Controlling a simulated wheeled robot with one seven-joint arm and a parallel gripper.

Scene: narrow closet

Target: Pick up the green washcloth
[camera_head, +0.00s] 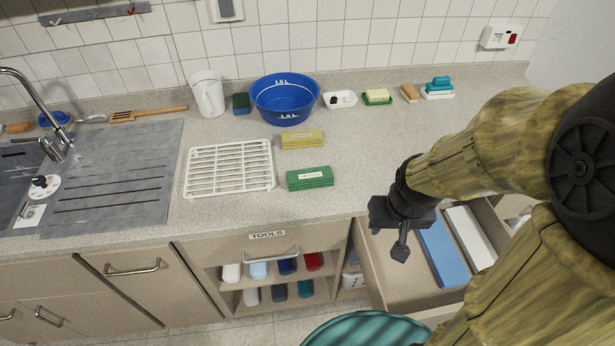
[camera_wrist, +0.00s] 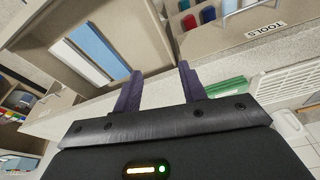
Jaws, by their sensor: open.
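The green washcloth (camera_head: 310,179) is a folded green block with a pale label, lying on the counter near its front edge, right of the white rack. In the wrist view part of it shows as a green strip (camera_wrist: 228,87) right of the fingers. My gripper (camera_head: 389,240) is to the right of the washcloth, over the counter's front edge and the open drawer. In the wrist view the two purple fingers of my gripper (camera_wrist: 160,72) stand apart with nothing between them.
A yellow folded cloth (camera_head: 302,139) lies behind the green one, with a blue basin (camera_head: 285,98) further back. A white rack (camera_head: 229,168) is on the left. An open drawer (camera_head: 405,283) holds blue and white items. The counter right of the washcloth is clear.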

